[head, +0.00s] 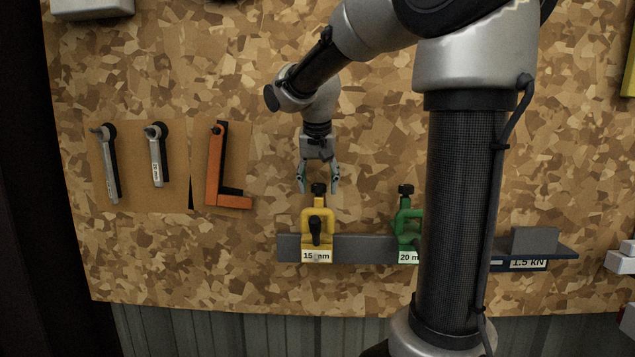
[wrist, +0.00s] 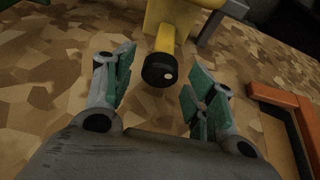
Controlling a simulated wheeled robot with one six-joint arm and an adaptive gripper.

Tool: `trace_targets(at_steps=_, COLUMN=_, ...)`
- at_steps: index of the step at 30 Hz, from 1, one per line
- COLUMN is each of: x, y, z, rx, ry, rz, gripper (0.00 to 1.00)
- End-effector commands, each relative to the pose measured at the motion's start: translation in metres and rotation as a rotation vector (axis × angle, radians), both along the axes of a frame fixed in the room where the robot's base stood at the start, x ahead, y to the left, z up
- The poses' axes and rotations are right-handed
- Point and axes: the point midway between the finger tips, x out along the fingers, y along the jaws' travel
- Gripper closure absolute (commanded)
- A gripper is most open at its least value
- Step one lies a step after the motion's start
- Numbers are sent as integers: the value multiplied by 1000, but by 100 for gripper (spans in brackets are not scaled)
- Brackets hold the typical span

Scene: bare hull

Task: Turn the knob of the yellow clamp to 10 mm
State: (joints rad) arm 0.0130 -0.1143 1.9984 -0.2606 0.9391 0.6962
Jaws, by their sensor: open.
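The yellow clamp (head: 318,228) sits on a grey rail and bears a label reading 15 mm (head: 316,256). Its dark knob (head: 319,189) stands upright on top, and a black handle shows on its front. My gripper (head: 318,190) is above the clamp, pointing down, with one finger on each side of the knob. In the wrist view the knob (wrist: 160,70) is between and beyond the open fingers of my gripper (wrist: 160,92), with a gap on both sides. The yellow clamp body (wrist: 172,22) shows behind it. No finger visibly touches the knob.
A green clamp (head: 407,222), labelled 20 m with the rest hidden, stands to the right on the grey rail (head: 362,246), partly behind my column. An orange square (head: 215,170) and two wrench-like tools (head: 156,158) hang at left. A shelf labelled 1.5 kN (head: 530,264) is at right.

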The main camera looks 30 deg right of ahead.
Motion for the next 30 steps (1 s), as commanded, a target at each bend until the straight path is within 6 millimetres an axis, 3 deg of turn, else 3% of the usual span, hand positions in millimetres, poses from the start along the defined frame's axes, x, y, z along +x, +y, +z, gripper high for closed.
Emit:
trace_targets(at_steps=6, x=0, y=0, z=-1, rx=0, ry=0, rz=0, gripper=44)
trace_targets(at_steps=14, x=0, y=0, z=0, rx=0, ry=0, rz=1, gripper=90)
trace_targets(at_steps=23, x=0, y=0, z=0, rx=-1, ry=0, rz=22, gripper=90)
trace_targets(at_steps=30, x=0, y=-1, z=0, rx=0, ry=0, rz=135, gripper=90)
